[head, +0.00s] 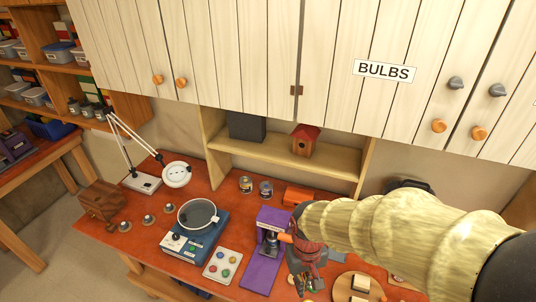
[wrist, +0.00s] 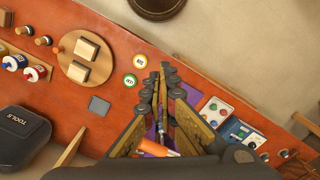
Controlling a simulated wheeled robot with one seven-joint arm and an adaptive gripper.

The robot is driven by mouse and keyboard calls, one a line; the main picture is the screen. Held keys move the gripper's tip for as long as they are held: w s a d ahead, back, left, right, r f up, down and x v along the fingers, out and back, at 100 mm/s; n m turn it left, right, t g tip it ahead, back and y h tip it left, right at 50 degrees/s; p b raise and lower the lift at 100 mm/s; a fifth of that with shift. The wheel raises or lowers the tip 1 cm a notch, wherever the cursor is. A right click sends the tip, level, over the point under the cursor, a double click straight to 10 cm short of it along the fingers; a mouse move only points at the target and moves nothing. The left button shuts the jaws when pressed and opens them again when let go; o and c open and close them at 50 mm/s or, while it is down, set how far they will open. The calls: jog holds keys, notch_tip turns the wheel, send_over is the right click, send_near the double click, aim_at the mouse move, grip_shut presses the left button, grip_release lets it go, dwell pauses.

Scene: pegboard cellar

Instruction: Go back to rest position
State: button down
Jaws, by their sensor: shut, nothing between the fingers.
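My arm reaches in from the right of the head view. My gripper (head: 305,278) hangs over the red workbench (head: 135,235), just right of a purple stand (head: 262,265), and is partly hidden by its own wrist. In the wrist view my gripper (wrist: 159,82) shows two dark padded fingers with tips close together and nothing held. Under and between the fingers are parts of the purple stand (wrist: 152,147) and an orange piece with a white end (wrist: 158,153). I cannot tell whether the gripper touches anything.
A blue turntable-like device (head: 195,235), a button panel (head: 222,265) and a white lamp (head: 142,182) stand left on the bench. Cupboards (head: 230,50) labelled BULBS overhang it. A TOOLS case (wrist: 22,135), a round wooden board (wrist: 72,72) and two round labelled items (wrist: 130,80) lie nearby.

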jog(key=s+d+f+m+t+b, duration=0.1)
jog(key=d+b, duration=0.4)
jog(key=b, duration=0.7)
jog(key=s+d+f+m+t+b, duration=0.1)
jog(key=s+d+f+t+b, duration=0.3)
jog(key=b, duration=0.8)
jog(key=shift+s+d+m+t+b, duration=0.3)
jog(key=shift+s+d+t+b, duration=0.1)
jog(key=shift+s+t, duration=0.2)
